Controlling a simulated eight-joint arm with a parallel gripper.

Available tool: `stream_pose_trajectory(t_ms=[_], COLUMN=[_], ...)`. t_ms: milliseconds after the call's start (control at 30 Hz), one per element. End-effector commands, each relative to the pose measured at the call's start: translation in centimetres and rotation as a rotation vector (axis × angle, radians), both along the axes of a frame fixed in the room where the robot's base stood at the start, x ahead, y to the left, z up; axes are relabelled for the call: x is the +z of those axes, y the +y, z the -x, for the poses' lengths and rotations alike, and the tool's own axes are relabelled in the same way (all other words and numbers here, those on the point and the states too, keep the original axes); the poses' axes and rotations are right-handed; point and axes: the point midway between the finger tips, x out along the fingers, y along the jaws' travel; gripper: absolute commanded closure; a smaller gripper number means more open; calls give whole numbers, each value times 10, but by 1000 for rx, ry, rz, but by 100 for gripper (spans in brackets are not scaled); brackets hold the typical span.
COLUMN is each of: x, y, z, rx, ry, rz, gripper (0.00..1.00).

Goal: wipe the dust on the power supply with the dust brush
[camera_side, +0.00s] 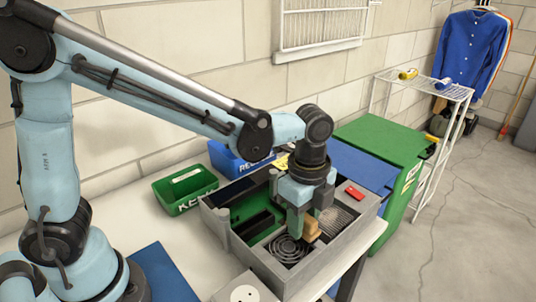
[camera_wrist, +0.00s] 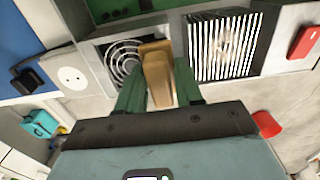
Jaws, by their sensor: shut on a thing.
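My gripper (camera_side: 307,213) is shut on the tan, wood-coloured dust brush (camera_side: 311,229), with a green finger on each side; it also shows in the wrist view (camera_wrist: 158,80). The brush is over an open grey case (camera_side: 227,240), between a round fan grille (camera_side: 287,249) and a block of pale fins (camera_side: 337,220). In the wrist view the brush overlaps the right edge of the fan grille (camera_wrist: 120,62). A faint brownish smudge shows on the fins (camera_wrist: 222,45). No label tells which part is the power supply. I cannot tell whether the bristles touch anything.
A red block (camera_side: 355,191) lies on the case's far right corner. A green bin (camera_side: 184,189) and a blue bin (camera_side: 232,160) stand behind on the white table. A white socket box (camera_side: 243,293) is at the front. A green cabinet (camera_side: 375,143) is behind to the right.

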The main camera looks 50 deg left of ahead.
Motion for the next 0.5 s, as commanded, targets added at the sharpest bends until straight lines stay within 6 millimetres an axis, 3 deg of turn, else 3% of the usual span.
stream_pose_trajectory(t_ms=[67, 500], x=[-1, 1], y=[-9, -7], z=[3, 43], rx=[-5, -4], ry=[1, 1], rz=[2, 2], gripper=[93, 93])
